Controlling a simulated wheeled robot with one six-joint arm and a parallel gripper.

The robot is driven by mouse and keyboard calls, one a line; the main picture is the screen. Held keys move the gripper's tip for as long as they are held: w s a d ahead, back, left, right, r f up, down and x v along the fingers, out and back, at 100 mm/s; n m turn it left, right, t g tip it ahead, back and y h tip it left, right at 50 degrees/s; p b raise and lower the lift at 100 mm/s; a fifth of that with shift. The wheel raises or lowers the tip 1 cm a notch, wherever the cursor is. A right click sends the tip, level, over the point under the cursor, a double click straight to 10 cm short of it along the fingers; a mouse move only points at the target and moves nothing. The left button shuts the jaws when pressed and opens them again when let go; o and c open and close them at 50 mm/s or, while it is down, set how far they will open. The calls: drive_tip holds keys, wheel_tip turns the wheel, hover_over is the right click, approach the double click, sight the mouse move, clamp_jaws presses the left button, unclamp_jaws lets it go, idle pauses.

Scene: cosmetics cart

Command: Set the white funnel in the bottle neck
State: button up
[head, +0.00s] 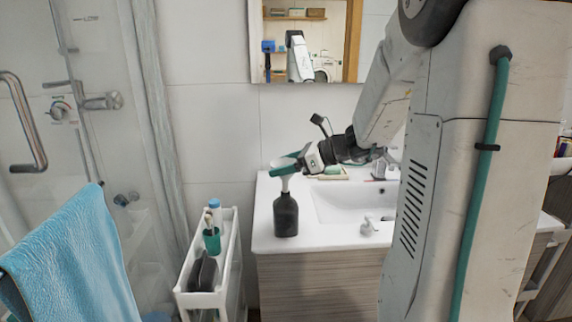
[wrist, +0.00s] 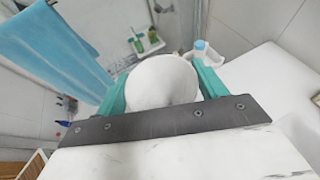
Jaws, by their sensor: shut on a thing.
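The dark bottle (head: 286,216) stands upright near the left end of the white countertop. My gripper (head: 283,166), with teal fingers, is directly above it and shut on the white funnel (head: 285,184). In the head view only the funnel's narrow lower part shows below the fingers, upright and in line with the bottle neck. Its tip meets the neck in the picture; I cannot tell whether it is inside or just above. In the wrist view the funnel's wide round bowl (wrist: 163,82) sits between the two teal fingers, and the bottle is hidden.
A white cart (head: 233,245) with a teal cup (head: 211,240) and other items stands left of the counter. A blue towel (head: 70,250) hangs in the left foreground.

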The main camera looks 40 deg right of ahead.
drive_tip(key=shift+f, duration=1.4)
idle(0.9)
drive_tip(key=o, duration=1)
drive_tip(key=shift+o, duration=0.2)
drive_tip(key=v, duration=0.8)
